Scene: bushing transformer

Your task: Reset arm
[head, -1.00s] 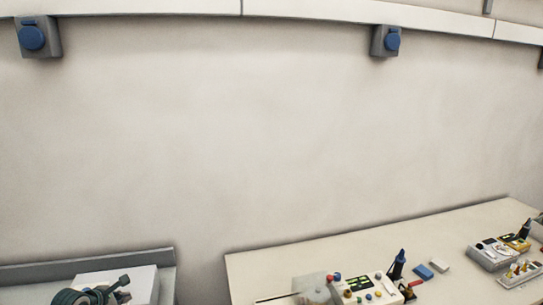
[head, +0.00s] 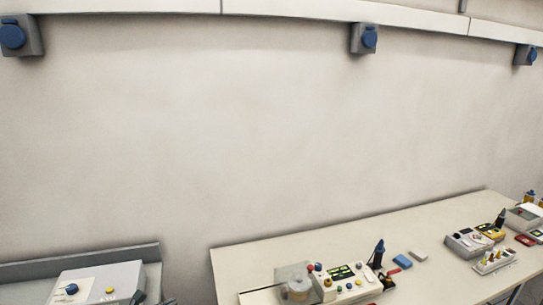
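Neither of my grippers can be made out in the head view. A small dark sliver shows at the bottom edge, just right of the grey box; I cannot tell what it is. The grey box (head: 98,283), with a blue knob (head: 71,289) and a yellow button (head: 110,290), sits on the grey bench (head: 30,271) at the lower left.
A long pale table (head: 300,251) runs along the wall at the right. Blue-capped sockets (head: 363,38) line the wall. A gap separates bench and table.

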